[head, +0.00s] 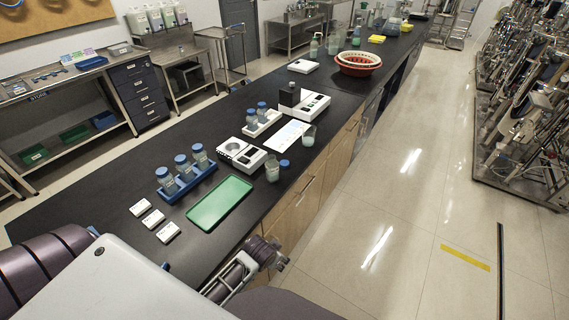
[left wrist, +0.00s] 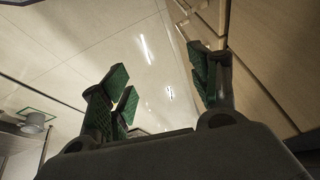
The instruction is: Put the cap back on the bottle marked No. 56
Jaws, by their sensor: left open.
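An open bottle (head: 272,173) with no cap stands upright on the black bench in the head view; its label is too small to read. A blue cap (head: 284,163) lies on the bench just right of it. Several blue-capped bottles (head: 183,167) stand in a blue rack (head: 168,196) to the left; their numbers are unreadable. In the left wrist view my left gripper (left wrist: 163,88) is open and empty, its green-padded fingers apart, with floor and wooden cabinet fronts beyond. It is away from bottle and cap. My right gripper cannot be made out.
A green tray (head: 220,202) and small white boxes (head: 153,218) lie nearer on the bench (head: 95,212). Behind the open bottle are a scale (head: 241,153), a beaker (head: 309,136) and two capped bottles in a white rack (head: 262,127). My arm (head: 235,272) shows beside the bench's front edge.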

